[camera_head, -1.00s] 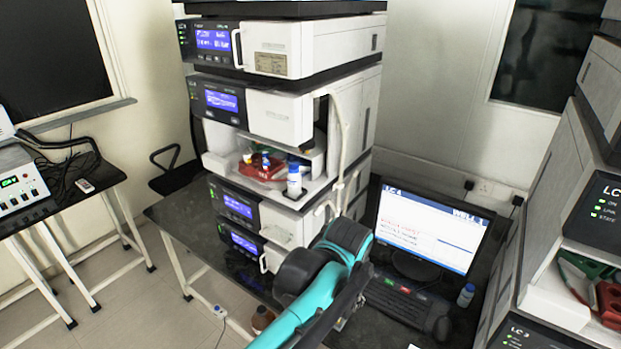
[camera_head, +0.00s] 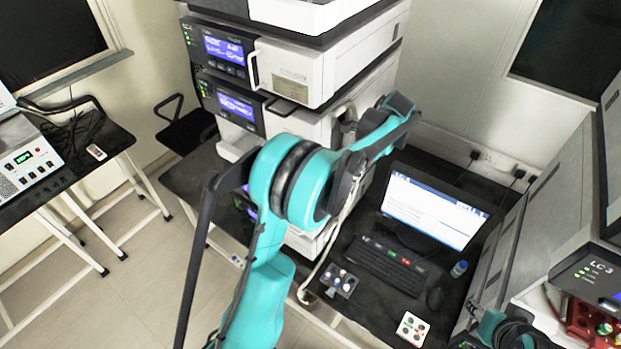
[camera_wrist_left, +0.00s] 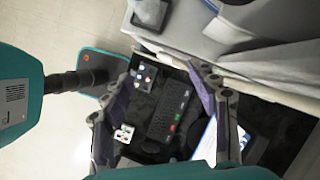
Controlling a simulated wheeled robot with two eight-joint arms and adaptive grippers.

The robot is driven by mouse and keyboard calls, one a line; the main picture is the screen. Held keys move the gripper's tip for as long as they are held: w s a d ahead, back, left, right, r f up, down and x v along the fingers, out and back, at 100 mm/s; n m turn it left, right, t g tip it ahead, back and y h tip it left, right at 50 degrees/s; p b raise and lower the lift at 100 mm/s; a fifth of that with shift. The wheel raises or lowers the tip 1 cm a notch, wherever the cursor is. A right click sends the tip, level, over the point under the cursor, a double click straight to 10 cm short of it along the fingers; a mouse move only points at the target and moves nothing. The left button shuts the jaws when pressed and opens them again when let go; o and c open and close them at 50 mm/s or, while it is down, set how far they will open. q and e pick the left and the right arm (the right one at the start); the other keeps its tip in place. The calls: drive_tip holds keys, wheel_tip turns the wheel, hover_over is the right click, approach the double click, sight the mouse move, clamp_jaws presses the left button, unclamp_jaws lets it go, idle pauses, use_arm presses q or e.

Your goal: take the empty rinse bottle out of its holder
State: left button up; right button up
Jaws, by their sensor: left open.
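My left gripper (camera_wrist_left: 163,74) is open in the left wrist view, its two fingers spread with nothing between the tips.
Another instrument stack (camera_head: 590,275) stands at the right. A cable hangs in front of the left stack.

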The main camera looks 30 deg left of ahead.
use_arm(q)
drive_tip(key=s+a, duration=0.1)
drive_tip(key=a, duration=0.1)
drive_tip(key=s+a+p, duration=0.1)
drive_tip(key=a, duration=0.1)
drive_tip(key=s+a, duration=0.1)
drive_tip(key=a, duration=0.2)
drive_tip(key=shift+s+r, duration=0.15)
drive_tip(key=shift+s, duration=0.2)
drive_tip(key=shift+a, duration=0.1)
drive_tip(key=x, duration=0.5)
drive_tip(key=shift+p, duration=0.35)
drive_tip(key=c, duration=0.9)
